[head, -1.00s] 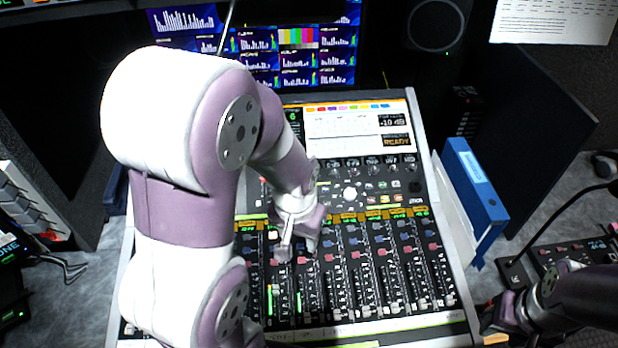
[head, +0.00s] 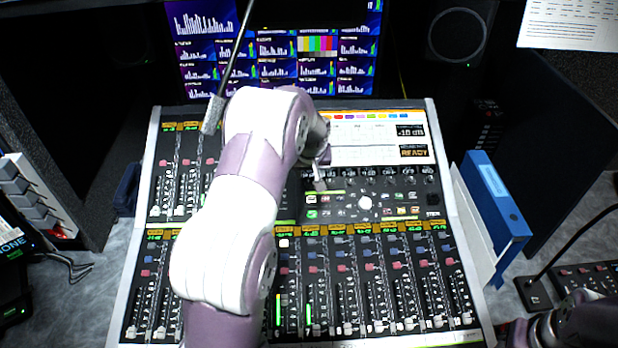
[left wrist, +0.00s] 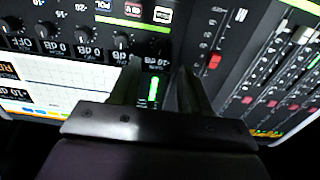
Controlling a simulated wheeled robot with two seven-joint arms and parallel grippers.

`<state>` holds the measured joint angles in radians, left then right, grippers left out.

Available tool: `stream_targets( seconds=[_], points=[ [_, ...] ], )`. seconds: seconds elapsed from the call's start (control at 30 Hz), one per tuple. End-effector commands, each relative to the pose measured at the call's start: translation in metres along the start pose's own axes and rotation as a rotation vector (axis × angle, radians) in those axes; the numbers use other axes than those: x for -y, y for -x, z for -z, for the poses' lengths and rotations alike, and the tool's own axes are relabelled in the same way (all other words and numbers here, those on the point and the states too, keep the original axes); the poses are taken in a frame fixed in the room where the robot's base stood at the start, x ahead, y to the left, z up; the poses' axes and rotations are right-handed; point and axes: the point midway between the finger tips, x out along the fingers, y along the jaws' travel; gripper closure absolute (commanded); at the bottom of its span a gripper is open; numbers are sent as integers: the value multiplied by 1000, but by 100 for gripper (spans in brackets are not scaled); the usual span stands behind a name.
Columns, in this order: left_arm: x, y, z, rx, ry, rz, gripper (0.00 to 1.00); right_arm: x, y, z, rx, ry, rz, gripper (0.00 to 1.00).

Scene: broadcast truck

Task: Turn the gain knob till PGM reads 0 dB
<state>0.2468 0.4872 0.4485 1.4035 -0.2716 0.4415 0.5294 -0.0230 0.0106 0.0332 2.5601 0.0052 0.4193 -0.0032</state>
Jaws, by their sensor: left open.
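The mixing console (head: 140,240) has a row of small dark knobs below its screen. Its display (head: 410,131) reads -10 dB, with READY below. My left gripper (head: 320,182) is over the left end of the knob row and hides part of it. In the left wrist view my left gripper (left wrist: 160,85) is open and empty, with a green level bar showing between its fingers. My right gripper (head: 517,332) is at the lower right, mostly out of frame.
A thin microphone stem (head: 237,52) crosses the console's upper left. A blue binder (head: 493,205) stands right of the console. Monitors (head: 270,50) are behind it. Fader rows fill the front of the console. A small panel (head: 590,277) lies at the right.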

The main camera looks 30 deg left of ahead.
Motion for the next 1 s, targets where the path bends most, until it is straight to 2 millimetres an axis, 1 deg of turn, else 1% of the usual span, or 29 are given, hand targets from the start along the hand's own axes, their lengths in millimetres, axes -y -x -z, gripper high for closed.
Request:
stream_targets(
  seconds=[0.03, 0.1, 0.2, 0.3, 0.43, 0.67, 0.77, 0.8, 0.83, 1.0],
  points=[
    [0, -10, 0, 3, 0, 1, 54, 0, 5, 1, 0, 0, 0, 57],
    [0, -26, 1, 2, 1, 0, 54, 0, 7, 1, 0, 0, 0, 57],
    [0, -44, 0, 1, -1, 0, 54, 0, 10, 1, 0, 0, 0, 57],
    [0, -57, 1, 0, -1, 0, 54, 0, 12, 1, 0, 0, 0, 57],
    [0, -64, 0, -1, 0, -1, 54, 0, 12, 1, 0, 0, 0, 57],
    [0, -65, 0, -2, -1, -1, 54, 0, 12, 1, 0, 0, 0, 57],
    [0, -65, 0, -1, -1, -1, 83, 0, 12, 1, 0, 0, 0, 57],
    [0, -65, 0, -1, -1, -1, 96, 0, 12, 1, 0, 0, 0, 57],
    [0, -65, 0, -1, -1, -1, 100, 0, 12, 1, 0, 0, 0, 57],
    [0, -65, 0, -1, -3, -1, 100, 0, 12, 1, 0, 0, 0, 57]
  ],
)
